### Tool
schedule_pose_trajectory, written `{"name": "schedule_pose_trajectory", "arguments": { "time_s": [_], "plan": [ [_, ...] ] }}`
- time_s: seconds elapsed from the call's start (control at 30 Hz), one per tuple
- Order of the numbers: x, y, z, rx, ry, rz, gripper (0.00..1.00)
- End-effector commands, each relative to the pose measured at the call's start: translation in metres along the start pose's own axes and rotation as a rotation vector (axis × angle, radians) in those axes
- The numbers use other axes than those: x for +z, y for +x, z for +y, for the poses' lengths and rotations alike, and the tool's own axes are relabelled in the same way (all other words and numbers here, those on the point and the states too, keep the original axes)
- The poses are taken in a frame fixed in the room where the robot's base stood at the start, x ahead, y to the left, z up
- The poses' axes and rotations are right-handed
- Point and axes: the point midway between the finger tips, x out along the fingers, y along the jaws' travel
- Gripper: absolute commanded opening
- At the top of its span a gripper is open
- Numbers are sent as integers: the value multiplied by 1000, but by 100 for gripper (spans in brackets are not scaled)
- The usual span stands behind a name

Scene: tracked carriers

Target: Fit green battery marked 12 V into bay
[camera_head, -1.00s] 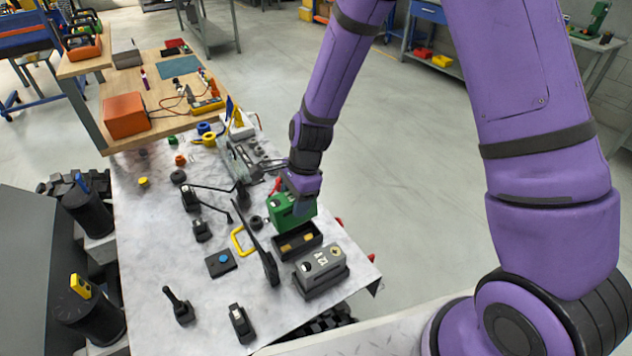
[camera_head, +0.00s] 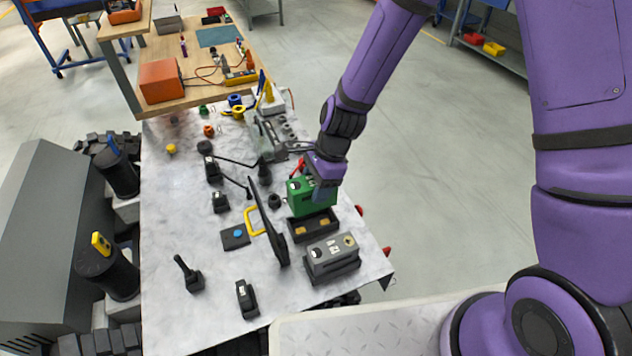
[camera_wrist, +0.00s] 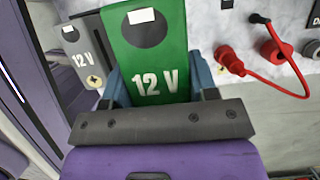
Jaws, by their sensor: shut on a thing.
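My gripper (camera_head: 325,183) is shut on the green battery (camera_head: 304,200) from above. The wrist view shows the green battery (camera_wrist: 150,58) with white 12 V lettering between the two jaw fingers. In the head view the battery is over the black bay (camera_head: 298,231), at its far side. The near part of the bay shows open, with yellowish contacts inside. I cannot tell whether the battery's bottom touches the bay. A grey battery (camera_head: 331,255) marked 12 V sits in a black holder just nearer than the bay; the grey battery also shows in the wrist view (camera_wrist: 88,57).
A dark upright panel (camera_head: 270,225) and a yellow handle (camera_head: 254,221) stand left of the bay. Red connectors (camera_wrist: 228,58) with a red cable show beside the battery. The table's (camera_head: 180,225) left middle is mostly clear.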

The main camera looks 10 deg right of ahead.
Motion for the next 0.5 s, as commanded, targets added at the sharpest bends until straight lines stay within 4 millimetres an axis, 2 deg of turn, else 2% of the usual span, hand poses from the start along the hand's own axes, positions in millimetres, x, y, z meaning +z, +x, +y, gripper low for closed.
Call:
{"name": "schedule_pose_trajectory", "arguments": {
  "time_s": [0.5],
  "plan": [
    [-11, 34, 0, 0, 0, -1, 0]
  ]
}}
